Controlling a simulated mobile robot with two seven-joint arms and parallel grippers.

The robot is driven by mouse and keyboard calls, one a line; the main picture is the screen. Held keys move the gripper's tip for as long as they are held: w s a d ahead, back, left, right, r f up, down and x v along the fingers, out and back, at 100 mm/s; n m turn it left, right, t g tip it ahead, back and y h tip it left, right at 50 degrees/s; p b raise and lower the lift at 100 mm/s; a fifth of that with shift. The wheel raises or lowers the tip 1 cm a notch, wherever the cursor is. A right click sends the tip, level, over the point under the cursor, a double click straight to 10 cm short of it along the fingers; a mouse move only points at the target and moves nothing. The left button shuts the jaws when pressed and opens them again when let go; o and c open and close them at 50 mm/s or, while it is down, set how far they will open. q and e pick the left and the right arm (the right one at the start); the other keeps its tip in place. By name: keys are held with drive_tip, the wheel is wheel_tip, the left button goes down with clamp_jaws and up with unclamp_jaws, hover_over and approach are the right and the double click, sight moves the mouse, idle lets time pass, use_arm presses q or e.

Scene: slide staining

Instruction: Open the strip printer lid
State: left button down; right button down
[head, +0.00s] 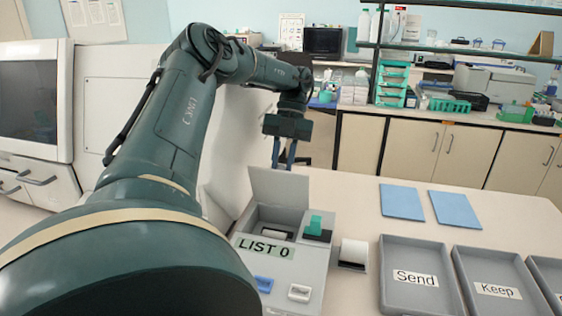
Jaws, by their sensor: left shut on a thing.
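The strip printer (305,262) is a grey box on the bench, with a "LIST 0" label on its front. Its lid (280,188) is a grey panel standing raised at the back, so the open well with a white roll (274,234) shows. My left gripper (284,164) reaches down from behind and above the lid. Its fingers are shut on the lid's upper edge; the exact contact is small in this view. My right gripper is not in view.
A teal block (315,226) and blue and white buttons are on the printer. A white roll piece (353,254) lies right of it. Grey trays marked Send (390,300) and Keep (462,299) and two blue sheets (402,202) lie further right. My left arm covers the left side.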

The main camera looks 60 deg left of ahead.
use_arm(q)
drive_tip(key=shift+w+a+f, duration=0.15)
drive_tip(key=shift+w+f, duration=0.1)
drive_tip(key=shift+f, duration=0.1)
drive_tip(key=shift+g+h, duration=0.3)
